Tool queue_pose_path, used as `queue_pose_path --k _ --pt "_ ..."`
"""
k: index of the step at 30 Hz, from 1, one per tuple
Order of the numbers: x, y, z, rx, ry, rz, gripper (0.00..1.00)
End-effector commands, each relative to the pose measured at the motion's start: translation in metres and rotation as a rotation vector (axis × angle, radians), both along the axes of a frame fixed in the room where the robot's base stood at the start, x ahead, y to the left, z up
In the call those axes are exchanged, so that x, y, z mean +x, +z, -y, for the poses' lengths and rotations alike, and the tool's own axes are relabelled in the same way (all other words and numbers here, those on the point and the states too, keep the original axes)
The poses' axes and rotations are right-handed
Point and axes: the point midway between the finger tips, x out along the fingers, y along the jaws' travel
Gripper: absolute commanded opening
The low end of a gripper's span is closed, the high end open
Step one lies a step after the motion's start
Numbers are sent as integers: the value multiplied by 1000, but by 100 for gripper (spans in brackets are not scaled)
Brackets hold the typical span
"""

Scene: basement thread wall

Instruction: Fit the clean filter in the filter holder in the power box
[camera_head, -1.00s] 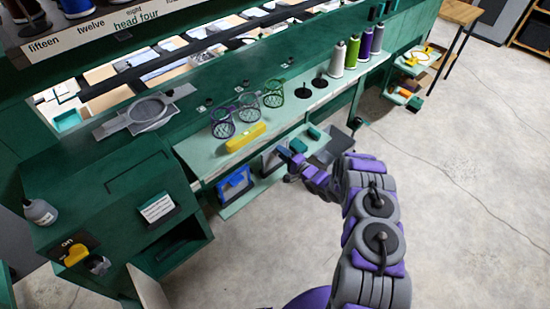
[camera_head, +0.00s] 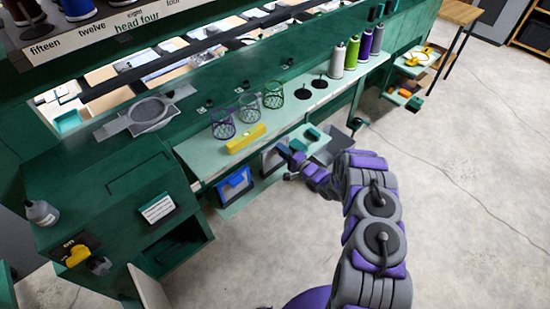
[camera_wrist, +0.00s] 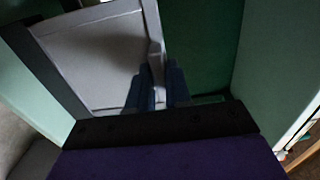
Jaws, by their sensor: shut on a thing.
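A pale filter panel in a grey frame (camera_wrist: 95,55) fills the upper left of the wrist view. My gripper (camera_wrist: 160,88) is shut on its right-hand frame edge, one blue finger on each side. In the head view the same panel (camera_head: 272,159) stands upright on the lower shelf, beside my gripper (camera_head: 287,153). A second filter with a blue frame (camera_head: 235,185) stands to its left. The green power box (camera_head: 110,205) is at the left, with an open front compartment (camera_head: 178,248). I cannot make out the filter holder inside.
A pale green shelf (camera_head: 310,102) above carries wire baskets (camera_head: 248,107), a yellow object (camera_head: 246,138) and thread spools (camera_head: 354,52). A grey bin (camera_head: 334,146) stands right of my gripper. A door (camera_head: 148,288) hangs open below the power box. Floor in front is clear.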

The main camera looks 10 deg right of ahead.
Motion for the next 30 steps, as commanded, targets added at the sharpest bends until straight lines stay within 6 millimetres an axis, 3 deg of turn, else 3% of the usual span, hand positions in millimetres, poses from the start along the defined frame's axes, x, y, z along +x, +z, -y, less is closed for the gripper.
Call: queue_pose_path --k 15,30 --pt "1 25 0 -1 0 5 0" --pt "-9 25 9 -1 -2 1 0"
